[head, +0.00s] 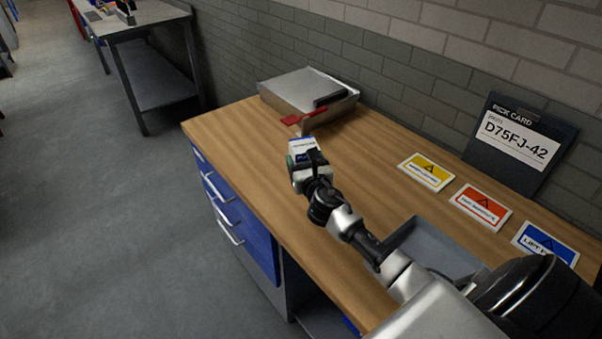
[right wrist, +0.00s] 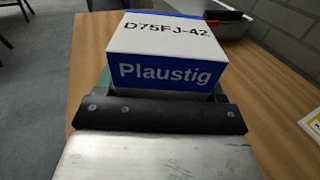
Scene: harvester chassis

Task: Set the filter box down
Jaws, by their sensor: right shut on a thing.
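The filter box (right wrist: 168,52) is white and blue, marked "D75FJ-42" on top and "Plaustig" on its front in the right wrist view. It also shows in the head view (head: 303,146), partly hidden behind my right gripper (head: 306,165). My right gripper is shut on the box over the wooden worktop (head: 240,140). I cannot tell whether the box touches the worktop. My left gripper is not in view.
A grey metal case (head: 305,90) with a red part (head: 303,117) stands behind the box. Yellow, red and blue label cards (head: 426,171) lie at right, before a pick card (head: 517,143) reading D75FJ-42. A grey tray (head: 430,245) is beside my arm. The brick wall bounds the back.

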